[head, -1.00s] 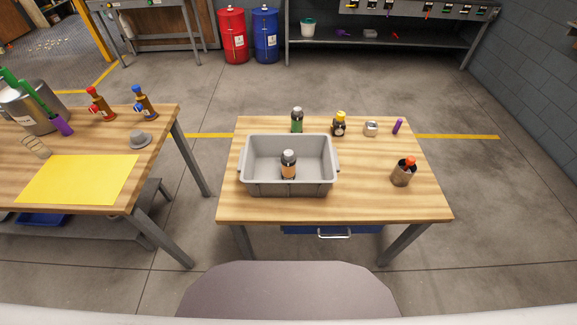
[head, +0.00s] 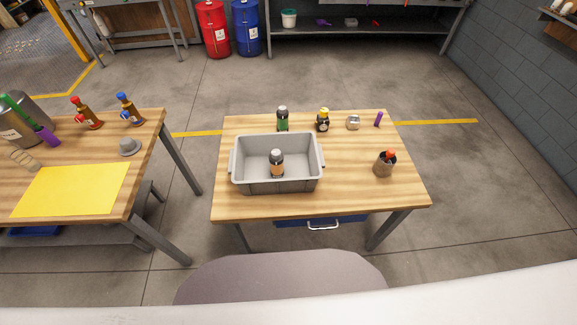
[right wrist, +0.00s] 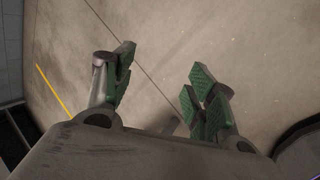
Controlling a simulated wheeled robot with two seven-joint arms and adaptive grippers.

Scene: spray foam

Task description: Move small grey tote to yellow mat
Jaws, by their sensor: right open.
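The small grey tote (head: 277,187) stands on the left part of the right wooden table in the head view. The yellow mat (head: 72,190) lies flat and bare on the left table. My right gripper (right wrist: 160,92) is open and empty in the right wrist view, above bare floor and away from the tote. Neither gripper shows in the head view.
Behind the tote on the right table (head: 345,200) stand a green bottle (head: 282,119), a yellow-capped bottle (head: 323,121) and small items. A gap separates the tables. A grey hat-shaped item (head: 129,147) lies near the mat.

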